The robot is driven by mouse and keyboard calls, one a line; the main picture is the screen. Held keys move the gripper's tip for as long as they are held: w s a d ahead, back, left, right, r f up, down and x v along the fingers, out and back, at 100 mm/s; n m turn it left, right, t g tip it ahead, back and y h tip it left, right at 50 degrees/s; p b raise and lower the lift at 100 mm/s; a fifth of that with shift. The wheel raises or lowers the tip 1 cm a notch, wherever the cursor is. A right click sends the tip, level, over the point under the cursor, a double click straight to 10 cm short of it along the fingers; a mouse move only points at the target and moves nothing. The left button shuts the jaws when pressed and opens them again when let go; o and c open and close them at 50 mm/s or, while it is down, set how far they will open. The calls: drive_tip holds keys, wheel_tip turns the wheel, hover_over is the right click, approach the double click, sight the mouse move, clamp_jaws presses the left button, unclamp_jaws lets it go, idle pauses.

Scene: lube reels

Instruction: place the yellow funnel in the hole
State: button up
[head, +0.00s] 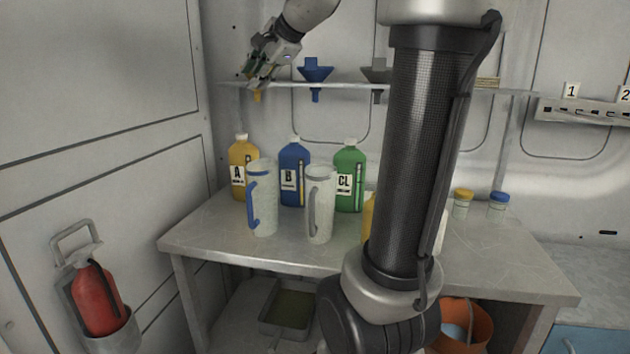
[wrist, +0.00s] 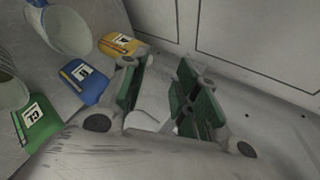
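The yellow funnel (head: 256,97) shows mostly as a spout below the left end of the glass shelf (head: 345,85) in the head view. Its upper part is largely hidden by my gripper (head: 258,76), so I cannot tell how fully it is seated in the shelf hole. My gripper is just above that end of the shelf. In the wrist view, my gripper (wrist: 160,96) has its green-padded fingers apart, with no yellow between them. The funnel does not show in that view.
A blue funnel (head: 316,72) and a grey funnel (head: 376,74) sit in the shelf to the right. Bottles A (head: 241,165), B (head: 292,174) and CL (head: 349,176) and two jugs (head: 262,198) stand on the table below. My arm blocks part of the view.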

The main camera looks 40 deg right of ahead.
drive_tip(key=s+a+f+n+g+h, duration=0.1)
drive_tip(key=s+a+f+n+g, duration=0.1)
drive_tip(key=s+f+n, duration=0.6)
drive_tip(key=s+a+f+n+g, duration=0.2)
drive_tip(key=s+f+n, duration=0.7)
drive_tip(key=s, duration=1.1)
wheel_tip(320, 180, down, 4)
drive_tip(key=shift+f+n+g+h, duration=0.3)
drive_tip(key=shift+g+h, duration=0.1)
drive_tip(key=shift+g, duration=0.6)
drive_tip(key=shift+s+r, duration=0.1)
